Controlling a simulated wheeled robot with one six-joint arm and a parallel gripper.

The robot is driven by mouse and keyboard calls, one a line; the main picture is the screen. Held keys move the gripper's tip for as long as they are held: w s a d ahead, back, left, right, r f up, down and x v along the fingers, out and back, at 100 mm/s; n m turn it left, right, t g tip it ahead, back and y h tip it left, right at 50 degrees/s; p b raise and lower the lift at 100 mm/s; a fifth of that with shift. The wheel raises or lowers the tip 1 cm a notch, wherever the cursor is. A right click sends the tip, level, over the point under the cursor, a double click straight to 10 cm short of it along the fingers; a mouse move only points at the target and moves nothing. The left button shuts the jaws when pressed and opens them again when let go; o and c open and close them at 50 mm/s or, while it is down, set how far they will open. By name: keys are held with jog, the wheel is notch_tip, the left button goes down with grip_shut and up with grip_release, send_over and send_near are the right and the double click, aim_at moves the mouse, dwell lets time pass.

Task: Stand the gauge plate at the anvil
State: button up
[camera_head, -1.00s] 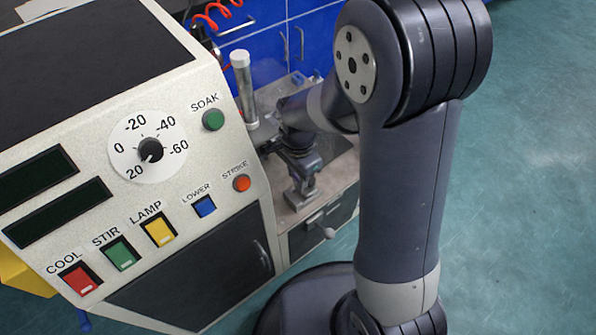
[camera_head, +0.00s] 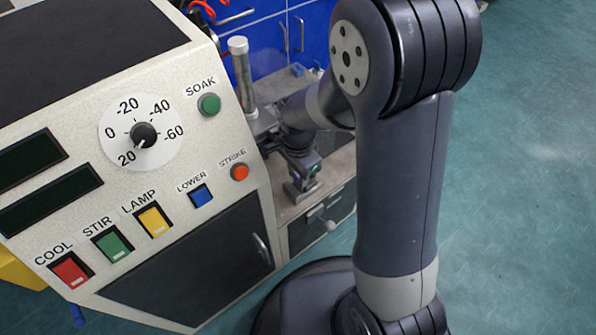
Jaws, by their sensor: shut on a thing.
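My gripper (camera_head: 302,188) points down low over the small bench beside the control cabinet, near the bench's front edge. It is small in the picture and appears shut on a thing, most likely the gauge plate. The plate's outline is too small and too hidden by the fingers to make out. A small green glint shows on the gripper's wrist. I cannot pick out the anvil for certain. An upright metal column with a pale cap (camera_head: 241,75) stands at the back left of the bench, behind the cabinet's edge.
The cabinet's panel (camera_head: 150,205) with its dial (camera_head: 143,134), coloured switches and buttons fills the left. The bench top (camera_head: 340,165) is partly bare right of my gripper. A drawer handle (camera_head: 330,226) juts from its front. Blue cupboards (camera_head: 270,40) stand behind; floor at right is clear.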

jog(key=shift+f+b, duration=0.6)
jog(key=shift+f, duration=0.3)
jog(key=o, duration=0.9)
jog(key=shift+o, duration=0.2)
jog(key=shift+r, duration=0.1)
notch_tip(320, 180, up, 11)
jog(key=p, duration=0.4)
jog(key=shift+f, duration=0.2)
jog(key=shift+f+b, duration=1.6)
jog(key=shift+f, duration=3.3)
jog(key=shift+f, duration=0.1)
